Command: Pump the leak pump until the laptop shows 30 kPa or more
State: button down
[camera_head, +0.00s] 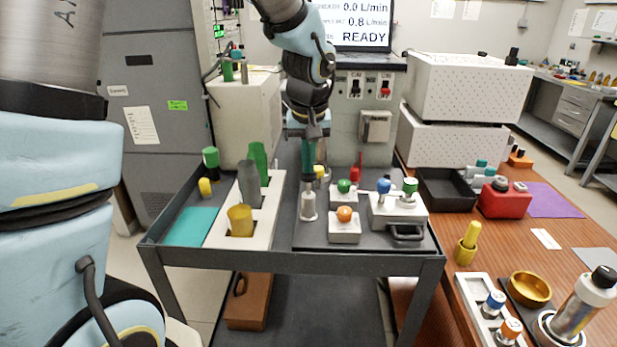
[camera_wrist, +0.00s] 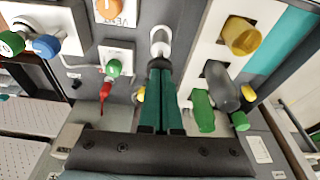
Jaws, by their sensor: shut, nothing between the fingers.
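My gripper (camera_head: 308,176) points down over the cart, fingers together and empty. Just beyond its fingertips stands a small pale grey upright cylinder (camera_head: 308,207), which may be the leak pump; I see no readable name on it. In the wrist view the cylinder (camera_wrist: 160,42) lies straight ahead of the gripper (camera_wrist: 161,66); I cannot tell whether they touch. The laptop screen (camera_head: 350,24) at the back reads 0.0 L/min, 0.8 L/min and READY; its top is cut off and no kPa value shows.
Right of the cylinder are a white box with an orange knob (camera_head: 344,213), a green knob (camera_head: 344,186), and a white block with blue and green knobs (camera_head: 398,208). Left, a white rack (camera_head: 262,222) holds green, grey and yellow pieces. A wooden table (camera_head: 440,277) adjoins the cart.

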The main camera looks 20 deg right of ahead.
jog(key=b+x, duration=0.3)
jog(key=shift+s+a+f, duration=0.15)
jog(key=shift+s+f, duration=0.15)
jog(key=shift+s, duration=0.05)
jog(key=shift+r, duration=0.1)
jog(key=s, duration=0.1)
jog(key=s+a+r, duration=0.1)
jog(key=shift+s, duration=0.4)
jog(key=shift+r, duration=0.1)
jog(key=w+d+r+b+v, duration=0.1)
jog(key=w+v, duration=0.1)
jog(key=v, duration=0.8)
send_over(309, 176)
jog(key=s+a, duration=0.2)
jog(key=s, duration=0.3)
jog(key=shift+s+a+f, duration=0.1)
jog(key=shift+s+f, duration=0.05)
